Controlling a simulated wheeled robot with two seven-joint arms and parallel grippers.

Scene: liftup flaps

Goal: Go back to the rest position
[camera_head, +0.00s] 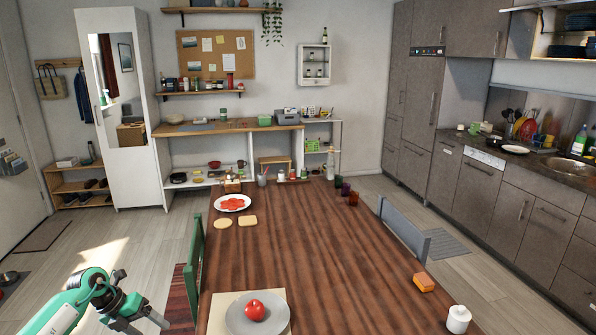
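My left gripper (143,302) is at the bottom left corner, at the end of my green and grey arm. It is over the floor, left of the wooden table (300,240), and holds nothing that I can see. Its fingers are angled so that I cannot tell how far apart they are. My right gripper is not in view. At the upper right, a wall cabinet (551,42) is open in front, with dark dishes on its shelves. A flap (540,4) shows raised at its top edge.
The table holds a plate with a tomato (254,309), a plate of red slices (233,202), an orange block (424,282) and a white jar (458,318). Chairs stand at its left (196,262) and right (404,231).

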